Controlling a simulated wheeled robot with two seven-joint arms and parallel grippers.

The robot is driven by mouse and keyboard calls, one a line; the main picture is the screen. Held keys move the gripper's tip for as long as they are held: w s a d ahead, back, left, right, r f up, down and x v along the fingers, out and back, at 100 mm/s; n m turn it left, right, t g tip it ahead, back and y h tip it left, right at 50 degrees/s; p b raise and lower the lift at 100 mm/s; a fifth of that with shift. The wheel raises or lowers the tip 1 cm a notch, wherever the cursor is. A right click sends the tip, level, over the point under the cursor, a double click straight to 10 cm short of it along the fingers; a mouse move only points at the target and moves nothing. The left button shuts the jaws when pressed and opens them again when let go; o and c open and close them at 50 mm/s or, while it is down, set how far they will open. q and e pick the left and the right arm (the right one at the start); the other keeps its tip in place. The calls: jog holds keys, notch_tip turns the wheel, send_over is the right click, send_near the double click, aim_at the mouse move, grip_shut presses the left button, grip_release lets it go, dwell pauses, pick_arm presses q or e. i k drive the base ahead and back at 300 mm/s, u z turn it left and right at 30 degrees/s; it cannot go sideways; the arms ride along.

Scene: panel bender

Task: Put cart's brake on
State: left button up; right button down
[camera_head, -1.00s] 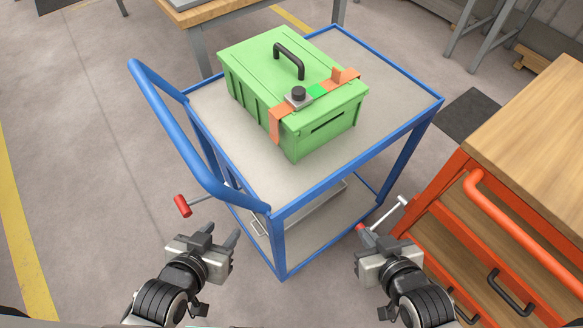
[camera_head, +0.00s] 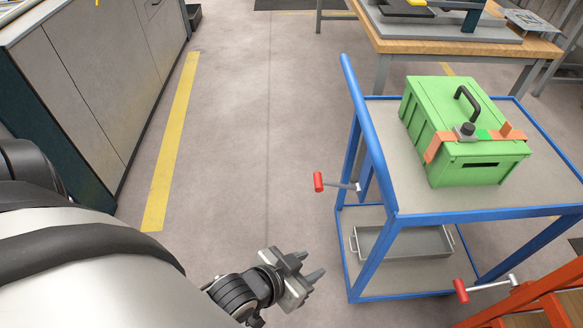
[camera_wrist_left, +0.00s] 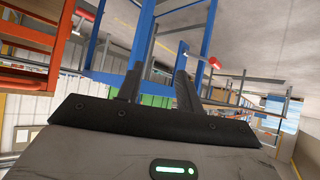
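The blue cart (camera_head: 402,219) stands at the right in the head view. A lever with a red handle (camera_head: 318,182) sticks out to the left from its handle side. A second red-handled lever (camera_head: 461,291) shows at the cart's lower right. My left gripper (camera_head: 311,265) is low, left of the cart and below the first lever, apart from both. It is open and empty; the left wrist view shows its two fingers (camera_wrist_left: 158,88) apart. A red lever handle (camera_wrist_left: 215,62) shows beyond them, right of the blue frame. My right gripper is out of view.
A green box (camera_head: 465,165) with a black handle sits on the cart's top. A grey tray (camera_head: 372,250) lies on the lower shelf. An orange bench (camera_head: 545,300) is at the lower right. A wooden table (camera_head: 400,42) stands behind. The floor left of the cart is clear.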

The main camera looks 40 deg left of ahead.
aim_at(319, 183)
jog(key=z, duration=0.5)
jog(key=k, duration=0.25)
jog(key=u, duration=1.3)
jog(key=i, duration=0.7)
jog(key=z, duration=1.15)
jog(key=k, duration=1.35)
jog(key=u, duration=0.9)
jog(key=i, duration=1)
jog(key=u, duration=0.05)
